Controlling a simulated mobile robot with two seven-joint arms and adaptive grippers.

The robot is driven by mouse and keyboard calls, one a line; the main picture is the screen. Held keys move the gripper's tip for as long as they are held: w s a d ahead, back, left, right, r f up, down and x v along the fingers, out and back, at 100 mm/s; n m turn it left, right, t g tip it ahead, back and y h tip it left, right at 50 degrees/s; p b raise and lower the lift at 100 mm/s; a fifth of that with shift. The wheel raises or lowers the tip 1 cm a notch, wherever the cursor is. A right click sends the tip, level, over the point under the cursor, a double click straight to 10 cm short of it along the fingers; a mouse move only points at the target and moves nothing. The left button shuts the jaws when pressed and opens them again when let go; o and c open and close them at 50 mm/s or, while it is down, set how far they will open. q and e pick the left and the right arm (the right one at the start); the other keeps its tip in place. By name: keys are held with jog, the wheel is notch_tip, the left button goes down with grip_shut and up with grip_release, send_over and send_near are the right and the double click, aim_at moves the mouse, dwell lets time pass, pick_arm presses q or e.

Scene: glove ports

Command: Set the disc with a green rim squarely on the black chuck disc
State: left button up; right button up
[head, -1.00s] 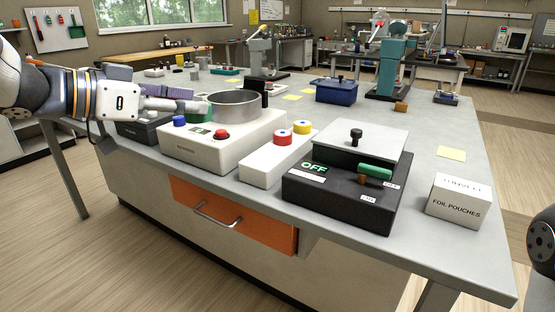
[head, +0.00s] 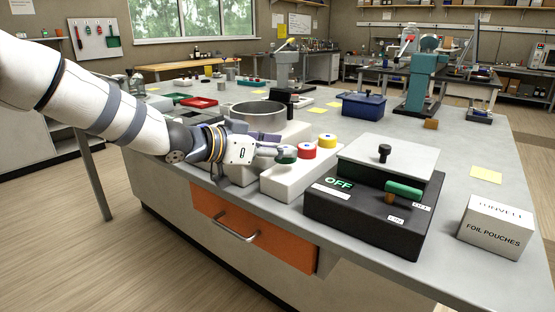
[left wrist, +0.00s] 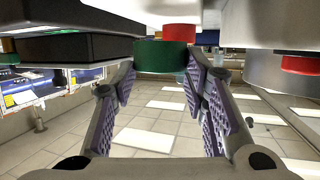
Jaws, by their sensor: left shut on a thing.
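The disc with a green rim (head: 286,154) is between the fingers of my left gripper (head: 280,152), left of the red-rimmed disc (head: 307,150). In the left wrist view, which looks upside down, the green rim (left wrist: 160,56) sits between the two purple-padded fingers (left wrist: 160,85), with the red disc (left wrist: 180,33) behind it. I cannot tell whether the green disc touches the white block (head: 292,183). The black chuck disc is not visible; the wall of the metal bowl (head: 257,117) hides the bowl's inside. My right gripper is not in view.
A yellow-rimmed disc (head: 327,140) stands beyond the red one. A black box marked OFF (head: 355,215) with a green handle stands right of the block. A foil pouches box (head: 496,232) is at the right edge. My left arm covers much of the machine under the bowl.

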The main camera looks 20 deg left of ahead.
pick_arm(q)
notch_tip(320, 180, down, 2)
jog(key=shift+f, duration=0.25)
jog(key=shift+s+a+r, duration=0.1)
jog(key=o, duration=1.2)
jog(key=shift+f, duration=0.2)
jog(key=shift+c, duration=0.2)
jog(key=shift+r, duration=0.1)
